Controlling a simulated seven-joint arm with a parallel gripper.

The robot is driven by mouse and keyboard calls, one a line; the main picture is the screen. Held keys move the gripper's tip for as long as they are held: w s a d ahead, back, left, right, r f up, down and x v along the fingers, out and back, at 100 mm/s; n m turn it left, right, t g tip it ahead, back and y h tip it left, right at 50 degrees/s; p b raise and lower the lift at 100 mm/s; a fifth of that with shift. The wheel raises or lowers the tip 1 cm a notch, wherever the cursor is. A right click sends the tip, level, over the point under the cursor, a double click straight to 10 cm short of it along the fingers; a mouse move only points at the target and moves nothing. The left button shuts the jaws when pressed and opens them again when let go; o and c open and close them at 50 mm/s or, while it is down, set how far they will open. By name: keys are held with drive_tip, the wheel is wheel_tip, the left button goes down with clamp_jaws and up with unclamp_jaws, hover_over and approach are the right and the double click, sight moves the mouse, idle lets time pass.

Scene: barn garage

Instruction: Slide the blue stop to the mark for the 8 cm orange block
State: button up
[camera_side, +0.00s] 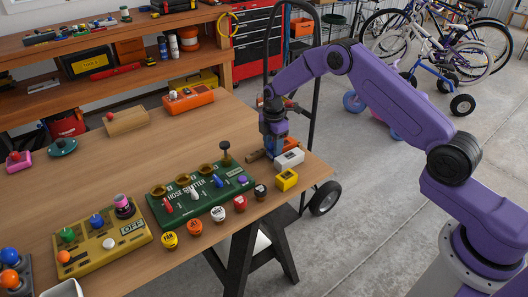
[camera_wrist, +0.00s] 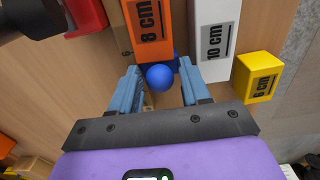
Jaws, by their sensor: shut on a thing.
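The blue stop shows as a round blue knob (camera_wrist: 160,77) in the wrist view. My gripper (camera_wrist: 158,68) has its two pale blue fingers on either side of the knob and is shut on the stop. The orange block (camera_wrist: 150,25), labelled 8 cm, lies just beyond the knob. A wooden strip (camera_wrist: 120,35) with a dark printed mark runs along its left side; the other marks are hidden or too small to read. In the side view my gripper (camera_side: 273,138) points down at the table's right end, beside the orange block (camera_side: 291,143), and hides the stop.
The white 10 cm block (camera_wrist: 213,40) lies close right of the orange one, and the yellow 6 cm block (camera_wrist: 257,77) is farther right near the table edge.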

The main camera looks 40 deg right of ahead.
drive_tip(key=shift+s+d+f, duration=0.1)
drive_tip(key=shift+d+f, duration=0.15)
drive_tip(key=shift+f, duration=0.05)
drive_tip(key=o, duration=0.6)
drive_tip(key=shift+r, duration=0.1)
drive_tip(key=shift+d+r, duration=0.1)
drive_tip(key=shift+r, duration=1.05)
drive_tip(key=shift+a+r, duration=0.15)
drive_tip(key=shift+r, duration=1.05)
drive_tip(key=shift+a+r, duration=0.1)
drive_tip(key=shift+r, duration=1.1)
